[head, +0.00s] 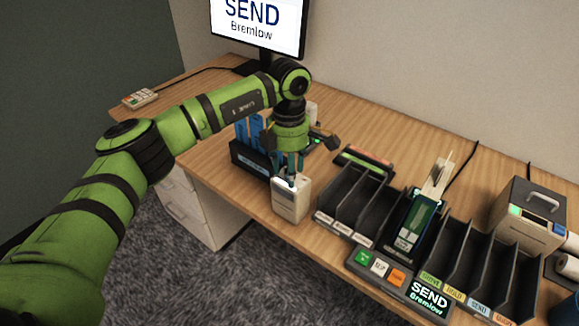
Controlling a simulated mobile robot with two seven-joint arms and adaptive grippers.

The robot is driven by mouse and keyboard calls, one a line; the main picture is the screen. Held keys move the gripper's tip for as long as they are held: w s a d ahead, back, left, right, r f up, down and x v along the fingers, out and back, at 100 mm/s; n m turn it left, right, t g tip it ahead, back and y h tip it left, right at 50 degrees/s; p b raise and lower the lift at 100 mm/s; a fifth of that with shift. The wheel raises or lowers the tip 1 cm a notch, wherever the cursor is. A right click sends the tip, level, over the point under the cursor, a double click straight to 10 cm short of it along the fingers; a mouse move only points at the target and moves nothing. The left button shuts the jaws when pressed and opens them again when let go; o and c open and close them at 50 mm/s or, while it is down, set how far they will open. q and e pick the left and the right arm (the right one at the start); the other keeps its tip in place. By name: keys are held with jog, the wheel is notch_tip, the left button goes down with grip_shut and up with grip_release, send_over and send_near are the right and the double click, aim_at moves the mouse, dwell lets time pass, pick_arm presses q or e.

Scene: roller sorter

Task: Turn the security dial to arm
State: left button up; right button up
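My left gripper (289,172) points straight down over a small white box (290,205) at the front edge of the desk. The box has a small label on its front and may be the security dial's housing. The fingers reach the box's top and cover most of it, so a dial and its setting cannot be made out. Whether the fingers are open or shut on something there is not clear. My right gripper is not in view.
A black holder with blue items (250,160) stands close left of the box. A black slotted sorter (345,200) stands close right, with a button panel (380,268) in front. A monitor (258,25) reads "SEND Bremlow". A handled box (528,215) stands far right.

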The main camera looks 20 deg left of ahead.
pick_arm(q)
jog(key=shift+r, duration=0.1)
jog(key=shift+w+r, duration=0.1)
jog(key=shift+r, duration=0.15)
notch_tip(320, 180, up, 11)
jog(key=shift+w+r, duration=0.2)
jog(key=shift+a+f, duration=0.1)
jog(key=shift+a, duration=0.05)
dwell(0.3)
